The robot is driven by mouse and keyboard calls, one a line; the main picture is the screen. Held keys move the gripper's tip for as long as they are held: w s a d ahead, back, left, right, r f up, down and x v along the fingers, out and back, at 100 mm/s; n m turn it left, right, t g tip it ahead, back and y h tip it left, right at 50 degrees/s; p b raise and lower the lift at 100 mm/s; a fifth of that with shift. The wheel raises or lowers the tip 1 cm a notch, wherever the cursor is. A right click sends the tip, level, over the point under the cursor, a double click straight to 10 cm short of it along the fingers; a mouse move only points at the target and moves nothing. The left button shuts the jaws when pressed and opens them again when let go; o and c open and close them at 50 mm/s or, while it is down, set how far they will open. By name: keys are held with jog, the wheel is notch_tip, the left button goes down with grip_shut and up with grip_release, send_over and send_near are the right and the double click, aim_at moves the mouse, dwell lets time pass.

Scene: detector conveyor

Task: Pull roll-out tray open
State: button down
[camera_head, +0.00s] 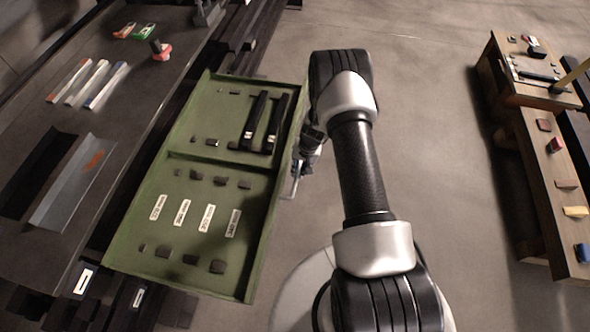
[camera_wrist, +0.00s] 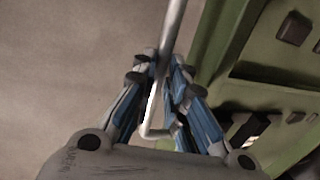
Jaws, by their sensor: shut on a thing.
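The roll-out tray (camera_head: 180,238) is green, with low walls and a divider, and stands out from under the dark bench on the left in the head view. Its green side (camera_wrist: 218,45) shows at the right in the wrist view. A metal bar handle (camera_wrist: 172,30) runs between my fingers; in the head view a bit of the handle (camera_head: 292,187) shows beside the tray's right wall. My gripper (camera_wrist: 160,75) is shut on the handle, with blue-grey fingers on both sides of it. In the head view my gripper (camera_head: 308,150) is partly hidden by my arm.
The tray holds black straps (camera_head: 263,120), white labels and several small dark blocks. The dark bench top (camera_head: 130,170) carries coloured strips and a grey angled plate. A wooden bench (camera_head: 535,160) with small items stands at the right. The floor between is clear apart from my base.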

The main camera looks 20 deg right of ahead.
jog(key=shift+d, duration=0.2)
jog(key=c, duration=1.6)
grip_release()
jog(key=shift+r, duration=0.1)
notch_tip(320, 180, up, 12)
jog(key=s+d, duration=0.1)
jog(key=d, duration=0.1)
jog(key=shift+s+f, duration=0.2)
